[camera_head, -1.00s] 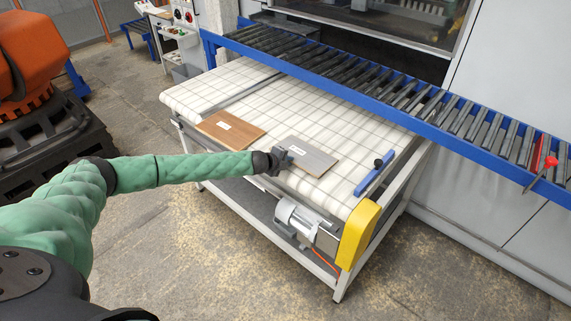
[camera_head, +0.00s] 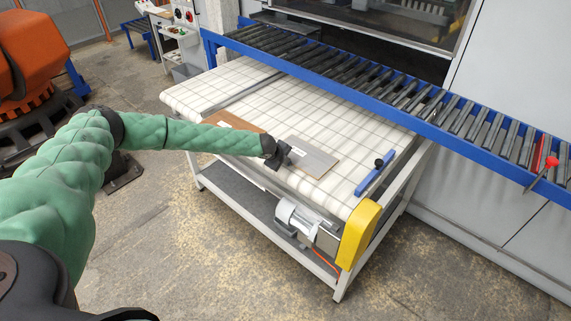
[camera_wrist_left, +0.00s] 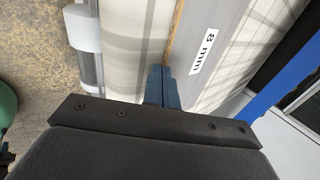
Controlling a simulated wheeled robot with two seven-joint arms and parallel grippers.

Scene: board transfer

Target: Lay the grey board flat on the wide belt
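The grey board (camera_head: 312,158) lies flat on the wide belt (camera_head: 335,118), near its front edge. In the left wrist view the grey board (camera_wrist_left: 220,25) shows a brown edge and a white "8 mm" label. My left gripper (camera_head: 284,157) is at the board's front left side in the head view. In the wrist view its blue fingers (camera_wrist_left: 162,88) are side by side with no clear gap, their tips close to the board's brown edge. I see nothing between them; contact with the board is unclear. My right gripper is not in view.
A brown board (camera_head: 236,122) lies on the belt to the left, partly hidden by my left arm. A blue bar with a black knob (camera_head: 375,176) stands at the right. A blue-framed roller conveyor (camera_head: 400,92) runs behind. The middle of the belt is clear.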

